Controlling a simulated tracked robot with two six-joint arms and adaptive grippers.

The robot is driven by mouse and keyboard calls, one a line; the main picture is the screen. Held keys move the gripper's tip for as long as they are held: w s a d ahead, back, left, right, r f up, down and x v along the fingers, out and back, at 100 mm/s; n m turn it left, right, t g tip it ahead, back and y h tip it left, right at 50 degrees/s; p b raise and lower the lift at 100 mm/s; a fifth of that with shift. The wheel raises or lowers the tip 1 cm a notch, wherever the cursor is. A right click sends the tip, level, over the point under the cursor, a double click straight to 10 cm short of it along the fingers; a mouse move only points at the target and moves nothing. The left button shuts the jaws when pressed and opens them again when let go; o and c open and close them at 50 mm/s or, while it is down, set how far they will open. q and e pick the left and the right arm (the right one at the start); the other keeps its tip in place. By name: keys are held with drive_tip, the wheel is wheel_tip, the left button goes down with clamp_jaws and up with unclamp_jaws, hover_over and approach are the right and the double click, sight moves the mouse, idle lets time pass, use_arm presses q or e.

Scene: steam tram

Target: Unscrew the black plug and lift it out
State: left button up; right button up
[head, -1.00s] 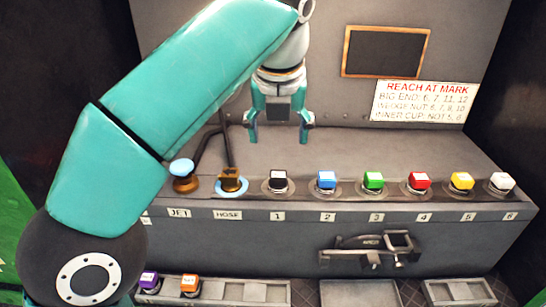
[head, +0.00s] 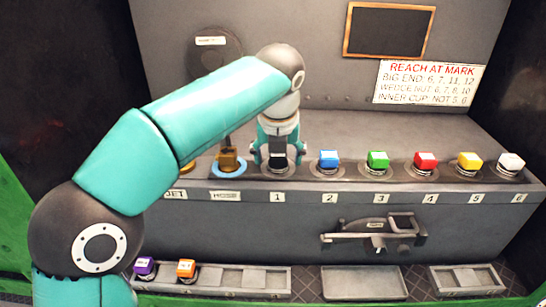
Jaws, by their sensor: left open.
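The black plug stands at the socket labelled 1 (head: 277,198), first in the row right of the label HOSE. It is largely hidden by my left gripper (head: 278,163), which points down over it. The gripper's teal fingers are open, one on each side of the plug's place. I cannot tell whether the fingers touch the plug. My right gripper is not in view.
Blue (head: 329,160), green (head: 377,161), red (head: 425,161), yellow (head: 469,161) and white (head: 510,162) plugs stand to the right. A brass fitting (head: 229,160) is close left. Purple (head: 145,266) and orange (head: 186,268) plugs sit in a lower tray (head: 265,281). A drawer handle (head: 375,232) juts out in front.

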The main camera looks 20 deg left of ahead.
use_arm(q)
drive_tip(key=shift+f, duration=0.15)
clamp_jaws()
idle(0.4)
drive_tip(key=shift+n+y+p, duration=0.6)
drive_tip(key=shift+n+p, duration=0.8)
drive_tip(key=shift+n, duration=0.2)
drive_tip(key=shift+n+g+p, duration=0.3)
drive_tip(key=shift+n, duration=0.1)
